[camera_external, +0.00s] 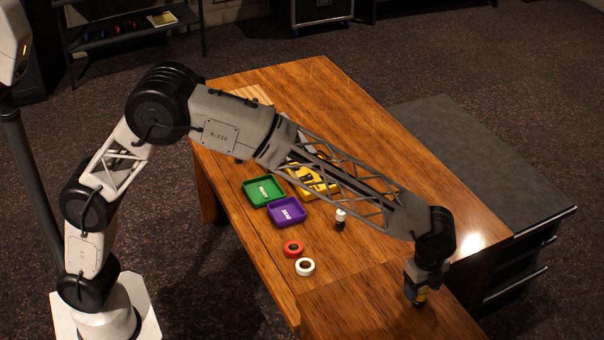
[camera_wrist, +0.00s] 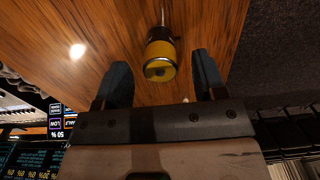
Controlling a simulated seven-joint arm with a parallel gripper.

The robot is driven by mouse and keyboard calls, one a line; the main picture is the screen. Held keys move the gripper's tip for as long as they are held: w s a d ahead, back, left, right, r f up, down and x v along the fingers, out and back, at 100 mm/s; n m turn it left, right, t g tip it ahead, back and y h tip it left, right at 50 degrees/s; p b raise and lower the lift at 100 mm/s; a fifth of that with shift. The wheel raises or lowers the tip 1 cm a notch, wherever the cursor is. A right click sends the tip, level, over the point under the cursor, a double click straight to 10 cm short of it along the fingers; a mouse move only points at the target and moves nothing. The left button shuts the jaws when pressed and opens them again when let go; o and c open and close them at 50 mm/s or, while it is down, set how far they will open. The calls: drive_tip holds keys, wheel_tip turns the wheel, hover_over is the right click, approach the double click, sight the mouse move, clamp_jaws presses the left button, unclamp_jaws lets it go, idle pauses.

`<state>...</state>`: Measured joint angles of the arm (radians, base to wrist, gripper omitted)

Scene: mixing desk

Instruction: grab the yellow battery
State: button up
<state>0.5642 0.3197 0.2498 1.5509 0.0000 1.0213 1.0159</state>
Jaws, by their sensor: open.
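The yellow battery (camera_wrist: 161,56) is a short cylinder with a yellow body and a dark band, seen from its end in the wrist view. It is on the wooden desk (camera_wrist: 100,25), ahead of and between the fingers. In the external view my gripper (camera_external: 416,297) points down over the near right part of the desk. A bit of yellow shows at its tips, and the rest of the battery is hidden there.
A green tray (camera_external: 263,178), a purple tray (camera_external: 275,218) and a yellow item (camera_external: 318,186) lie mid-desk under my arm. A small white-and-black object (camera_external: 341,218), a red tape roll (camera_external: 293,248) and a white tape roll (camera_external: 305,267) lie nearer.

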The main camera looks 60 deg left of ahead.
sight(420, 297)
drive_tip(key=shift+f, duration=2.15)
drive_tip(key=c, duration=1.1)
drive_tip(key=shift+o, duration=0.2)
drive_tip(key=shift+r, duration=0.2)
drive_tip(key=shift+r, duration=1.4)
drive_tip(key=shift+s+a+r, duration=0.15)
drive_tip(key=shift+s+r, duration=0.05)
drive_tip(key=shift+r, duration=0.05)
drive_tip(key=s+a, duration=0.2)
drive_tip(key=s, duration=0.2)
drive_tip(key=s+a+r, duration=0.1)
drive_tip(key=s+a, duration=0.2)
drive_tip(key=s, duration=0.1)
drive_tip(key=s+a, duration=0.3)
drive_tip(key=s, duration=0.2)
drive_tip(key=shift+s+a+r, duration=0.1)
drive_tip(key=shift+r, duration=0.1)
